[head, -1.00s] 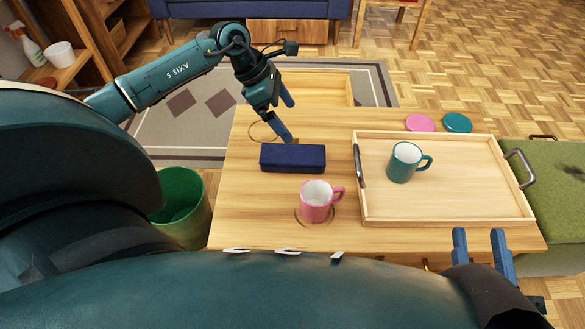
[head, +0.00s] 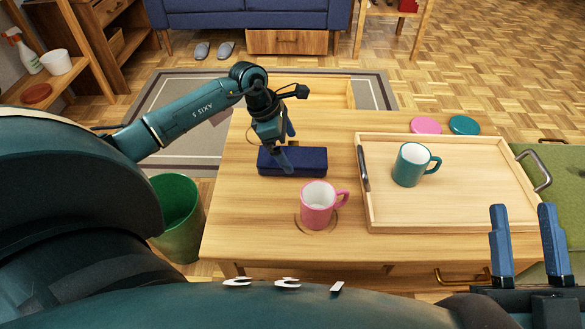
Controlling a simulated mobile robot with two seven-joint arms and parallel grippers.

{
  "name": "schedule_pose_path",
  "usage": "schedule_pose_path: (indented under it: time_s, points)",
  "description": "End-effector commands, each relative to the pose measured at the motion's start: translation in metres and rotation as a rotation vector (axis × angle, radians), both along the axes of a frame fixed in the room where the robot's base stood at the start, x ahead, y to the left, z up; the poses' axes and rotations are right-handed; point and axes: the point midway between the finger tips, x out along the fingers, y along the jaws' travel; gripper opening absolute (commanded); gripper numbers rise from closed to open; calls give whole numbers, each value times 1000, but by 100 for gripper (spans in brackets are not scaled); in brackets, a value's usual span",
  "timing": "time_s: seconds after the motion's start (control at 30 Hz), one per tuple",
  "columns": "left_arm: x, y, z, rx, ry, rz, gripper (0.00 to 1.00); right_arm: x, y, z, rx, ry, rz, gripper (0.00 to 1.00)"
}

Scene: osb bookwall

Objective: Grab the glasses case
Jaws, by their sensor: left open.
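The glasses case (head: 306,161) is a dark blue oblong box lying on the wooden table, left of the tray. My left gripper (head: 286,152) points down over the case's left half, its fingers open. One fingertip overlaps the case's front side in the head view; I cannot tell whether it touches. The gripper hides part of the case's back edge. My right gripper (head: 514,247) is open and empty at the lower right, in front of the tray's right end.
A pink mug (head: 318,206) stands close in front of the case. A wooden tray (head: 445,219) with a teal mug (head: 411,165) is to the right. Pink (head: 426,125) and teal (head: 464,125) coasters lie behind it. A green bin (head: 176,217) stands left of the table.

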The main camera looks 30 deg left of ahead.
Motion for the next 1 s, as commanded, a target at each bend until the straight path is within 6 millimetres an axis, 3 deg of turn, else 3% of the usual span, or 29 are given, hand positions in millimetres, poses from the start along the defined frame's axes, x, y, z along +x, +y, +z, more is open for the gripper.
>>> schedule_pose_path:
  time_s: [0.1, 0.4, 1.0]
  points:
    - [3, -5, -13, -1, -2, 0, 100, 1, -1, 5, -8, -58, 0, 36]
    - [4, -5, -14, 0, -2, 2, 98, 1, -1, 10, -9, -75, 0, 36]
    - [4, -5, -14, -1, -1, 1, 50, 1, -1, 9, -9, -73, 1, 36]
